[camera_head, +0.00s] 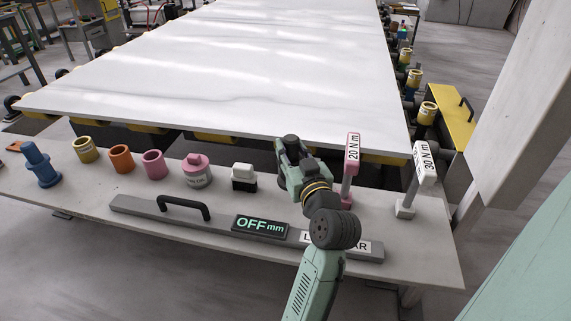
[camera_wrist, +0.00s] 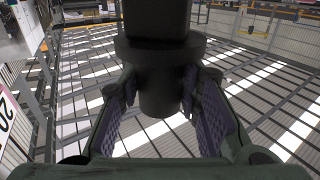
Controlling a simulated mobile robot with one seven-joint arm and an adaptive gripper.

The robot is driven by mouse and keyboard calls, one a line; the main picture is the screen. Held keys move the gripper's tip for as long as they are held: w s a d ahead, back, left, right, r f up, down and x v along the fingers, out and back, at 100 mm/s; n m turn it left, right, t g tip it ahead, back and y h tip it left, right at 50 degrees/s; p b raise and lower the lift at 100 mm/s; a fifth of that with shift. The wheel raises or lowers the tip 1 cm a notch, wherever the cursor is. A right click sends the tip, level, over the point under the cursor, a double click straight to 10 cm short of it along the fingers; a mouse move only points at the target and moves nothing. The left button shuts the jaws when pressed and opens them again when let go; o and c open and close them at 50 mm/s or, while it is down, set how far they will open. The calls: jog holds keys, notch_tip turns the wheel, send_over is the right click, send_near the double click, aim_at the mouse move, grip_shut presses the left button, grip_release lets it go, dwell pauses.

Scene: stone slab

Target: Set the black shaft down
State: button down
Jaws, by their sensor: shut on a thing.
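The black shaft (camera_wrist: 158,50) fills the upper middle of the wrist view. It has a wide collar and a narrower round end below the collar in the picture. My gripper (camera_wrist: 155,90) is shut on it, with purple ridged pads on both sides. In the head view my gripper (camera_head: 290,165) is near the far edge of the grey bench, left of the pink 20 N m tool. Only a dark part of the shaft (camera_head: 290,140) shows there; the rest is hidden by my gripper.
The grey bench (camera_head: 70,200) holds a blue fitting (camera_head: 40,165), several coloured cups, a pink canister (camera_head: 197,170), a white-and-black block (camera_head: 244,177), a long bar with a handle and OFF display (camera_head: 260,226), and 20 N m (camera_head: 352,160) and 30 N m (camera_head: 424,165) tools. The white slab (camera_head: 220,70) lies beyond.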

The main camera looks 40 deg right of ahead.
jog(key=shift+f, duration=2.35)
jog(key=shift+f, duration=0.2)
jog(key=c, duration=1.2)
grip_release()
jog(key=shift+r, duration=0.1)
